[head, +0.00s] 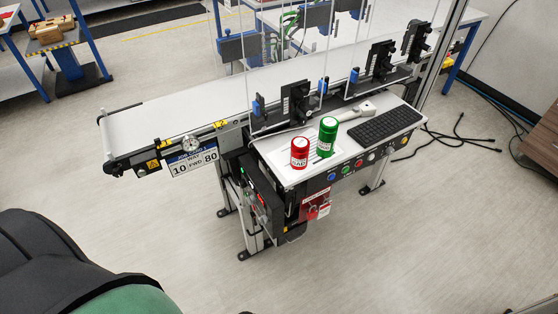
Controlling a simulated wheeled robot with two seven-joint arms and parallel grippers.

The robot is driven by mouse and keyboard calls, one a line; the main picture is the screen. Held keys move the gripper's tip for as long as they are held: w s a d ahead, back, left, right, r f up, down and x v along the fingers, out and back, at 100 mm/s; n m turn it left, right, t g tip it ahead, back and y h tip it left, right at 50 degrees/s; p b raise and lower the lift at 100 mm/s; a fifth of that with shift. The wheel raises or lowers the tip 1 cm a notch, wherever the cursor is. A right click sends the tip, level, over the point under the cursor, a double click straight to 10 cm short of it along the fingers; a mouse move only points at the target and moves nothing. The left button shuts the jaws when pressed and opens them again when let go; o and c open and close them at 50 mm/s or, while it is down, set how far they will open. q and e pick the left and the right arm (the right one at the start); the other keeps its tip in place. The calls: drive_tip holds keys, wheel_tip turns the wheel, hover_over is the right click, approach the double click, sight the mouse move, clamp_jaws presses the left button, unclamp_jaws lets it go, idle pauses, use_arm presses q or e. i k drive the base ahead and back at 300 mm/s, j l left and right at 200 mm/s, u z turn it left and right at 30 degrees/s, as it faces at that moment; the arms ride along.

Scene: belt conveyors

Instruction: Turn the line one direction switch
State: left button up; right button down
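The belt conveyor (165,122) runs diagonally across the middle of the head view. A control strip (352,170) with several small round buttons and knobs lies along the front edge of its shelf. A blue button (332,177), a green button (345,169) and a red button (358,162) show there, with darker knobs to their right. Which of these is the line one direction switch is too small to tell. A sign (193,161) on the conveyor's front side reads 10, FWD and 80. Neither of my grippers is in view.
On the white shelf (277,155) stand a red can (299,153) and a green can (327,137), beside a black keyboard (385,125). A red tag (317,205) hangs below. The floor (400,245) in front is clear; cables lie at right.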

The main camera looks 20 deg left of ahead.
sight(251, 199)
drive_tip(key=j+u, duration=0.45)
drive_tip(key=u, duration=0.3)
